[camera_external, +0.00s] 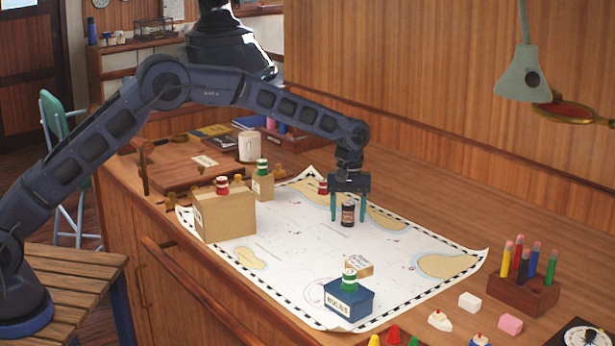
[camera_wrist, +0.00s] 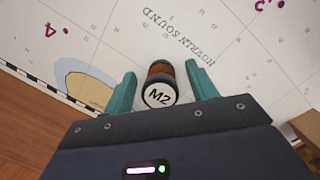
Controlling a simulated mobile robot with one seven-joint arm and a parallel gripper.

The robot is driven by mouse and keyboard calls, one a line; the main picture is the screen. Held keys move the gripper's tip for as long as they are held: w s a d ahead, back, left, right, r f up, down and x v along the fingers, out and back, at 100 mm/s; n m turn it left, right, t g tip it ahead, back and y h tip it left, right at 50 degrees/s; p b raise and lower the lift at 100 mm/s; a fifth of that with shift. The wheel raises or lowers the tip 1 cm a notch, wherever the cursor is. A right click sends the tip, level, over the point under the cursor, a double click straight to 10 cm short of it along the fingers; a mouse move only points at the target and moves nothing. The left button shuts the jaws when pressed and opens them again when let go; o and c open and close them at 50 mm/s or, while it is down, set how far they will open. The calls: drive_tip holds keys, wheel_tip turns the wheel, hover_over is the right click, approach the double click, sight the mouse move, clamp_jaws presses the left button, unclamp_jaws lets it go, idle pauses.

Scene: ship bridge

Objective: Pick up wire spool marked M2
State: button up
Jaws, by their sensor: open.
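The wire spool marked M2 (camera_wrist: 159,92) has a dark body with a brownish-orange band and a white top label. It stands upright on the chart (camera_external: 290,268) and also shows in the external view (camera_external: 348,214). My gripper (camera_external: 348,212) points down over it, with its teal fingers on either side of the spool. In the wrist view my gripper (camera_wrist: 163,88) is open, and the spool sits between the fingers with a visible gap on at least the right side. Contact with the left finger cannot be told.
A red spool (camera_external: 323,187) stands just behind my gripper. Cardboard boxes (camera_external: 226,216) with red and green spools stand to the left. A blue box (camera_external: 349,303) with a green spool is in front. A pencil block (camera_external: 523,292) is at right. The chart's middle is mostly clear.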

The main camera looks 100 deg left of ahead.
drive_tip(key=c, duration=1.1)
drive_tip(key=shift+o, duration=0.2)
